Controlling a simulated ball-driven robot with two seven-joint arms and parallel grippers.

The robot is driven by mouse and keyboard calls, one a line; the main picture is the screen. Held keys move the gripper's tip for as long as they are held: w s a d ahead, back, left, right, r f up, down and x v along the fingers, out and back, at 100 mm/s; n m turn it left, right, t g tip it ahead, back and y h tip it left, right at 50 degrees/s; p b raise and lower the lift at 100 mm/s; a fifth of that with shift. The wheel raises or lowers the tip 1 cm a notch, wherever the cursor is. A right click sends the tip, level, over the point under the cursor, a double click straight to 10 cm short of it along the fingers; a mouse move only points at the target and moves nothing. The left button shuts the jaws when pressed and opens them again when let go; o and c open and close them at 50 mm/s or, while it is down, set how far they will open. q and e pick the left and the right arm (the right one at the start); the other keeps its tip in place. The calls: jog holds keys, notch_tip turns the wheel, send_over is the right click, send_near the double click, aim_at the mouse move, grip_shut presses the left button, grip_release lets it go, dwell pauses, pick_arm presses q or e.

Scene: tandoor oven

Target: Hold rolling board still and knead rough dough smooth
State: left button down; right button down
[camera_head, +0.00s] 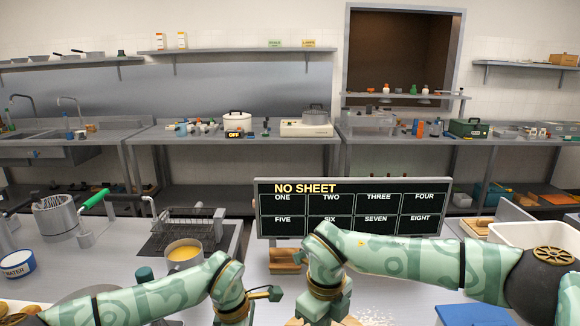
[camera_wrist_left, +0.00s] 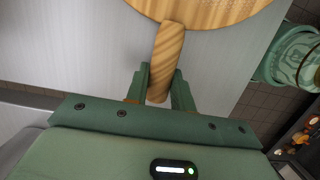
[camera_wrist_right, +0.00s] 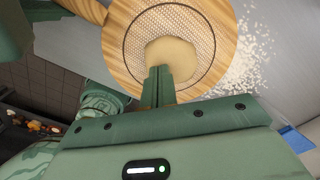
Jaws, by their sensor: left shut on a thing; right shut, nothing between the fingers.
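The round wooden rolling board (camera_wrist_left: 205,8) shows in part in the left wrist view, with its handle (camera_wrist_left: 168,45) pointing at my left gripper (camera_wrist_left: 159,85). My left gripper is shut on that handle. In the right wrist view the board's rim (camera_wrist_right: 118,55) surrounds a patterned top, and a pale, roundish lump of dough (camera_wrist_right: 178,50) lies on it. My right gripper (camera_wrist_right: 160,72) is shut and empty, its tips at the dough's near edge; I cannot tell whether they touch. In the head view my arms hide the dough and most of the board.
Flour (camera_wrist_right: 252,55) is scattered beside the board on the metal counter. A dark sign (camera_head: 355,210) reading "NO SHEET" stands behind the arms. A pot of yellow liquid (camera_head: 184,253), a wire rack (camera_head: 190,226) and a water bowl (camera_head: 16,265) stand on the left. A white tub (camera_head: 530,235) is on the right.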

jog(key=shift+f, duration=0.2)
dwell(0.4)
jog(key=shift+r, duration=1.55)
jog(key=shift+d, duration=1.35)
jog(key=shift+f, duration=0.1)
jog(key=shift+f, duration=1.05)
jog(key=shift+f, duration=0.5)
